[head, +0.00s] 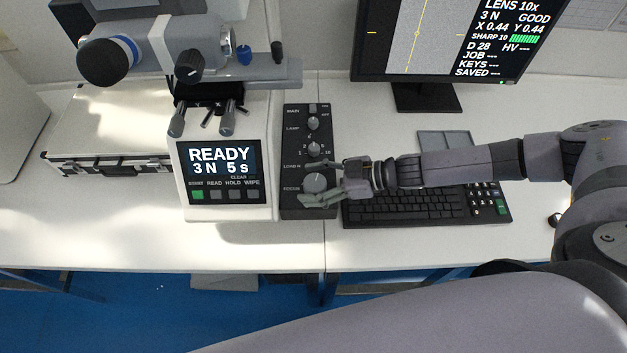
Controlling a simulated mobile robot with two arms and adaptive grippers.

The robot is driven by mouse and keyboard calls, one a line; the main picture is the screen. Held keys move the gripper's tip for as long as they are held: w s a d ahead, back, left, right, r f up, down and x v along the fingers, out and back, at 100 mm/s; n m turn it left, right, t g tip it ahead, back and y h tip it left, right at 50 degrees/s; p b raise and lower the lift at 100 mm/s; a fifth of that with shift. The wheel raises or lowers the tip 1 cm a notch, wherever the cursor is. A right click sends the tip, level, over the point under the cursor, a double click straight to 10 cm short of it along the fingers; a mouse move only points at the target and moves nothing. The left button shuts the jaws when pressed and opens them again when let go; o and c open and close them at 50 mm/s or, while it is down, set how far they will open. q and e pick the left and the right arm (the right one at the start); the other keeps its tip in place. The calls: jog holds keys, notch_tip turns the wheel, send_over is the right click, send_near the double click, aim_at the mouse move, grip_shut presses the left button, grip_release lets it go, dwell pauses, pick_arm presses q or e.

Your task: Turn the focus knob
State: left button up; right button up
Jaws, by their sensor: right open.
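The focus knob is the large round grey knob (315,182) at the near end of the dark control box (293,206), beside a small label that is hard to read. My right gripper (322,181) reaches in from the right with its fingers open. One finger is on the far side of the knob and the other on its near side. I cannot tell whether either finger touches it. The monitor (440,40) shows a grey picture with yellow cross lines and text with "GOOD", "SHARP 10" and a green bar. My left gripper is not in view.
The hardness tester (228,205) stands left of the control box, its screen reading "READY 3 N 5 s". Smaller knobs (313,149) sit farther up the box. A keyboard (430,207) lies under my right forearm. A silver case (120,125) is at left. The front left desk is clear.

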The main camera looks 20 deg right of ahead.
jog(key=shift+d, duration=0.1)
jog(key=v, duration=1.2)
dwell(1.0)
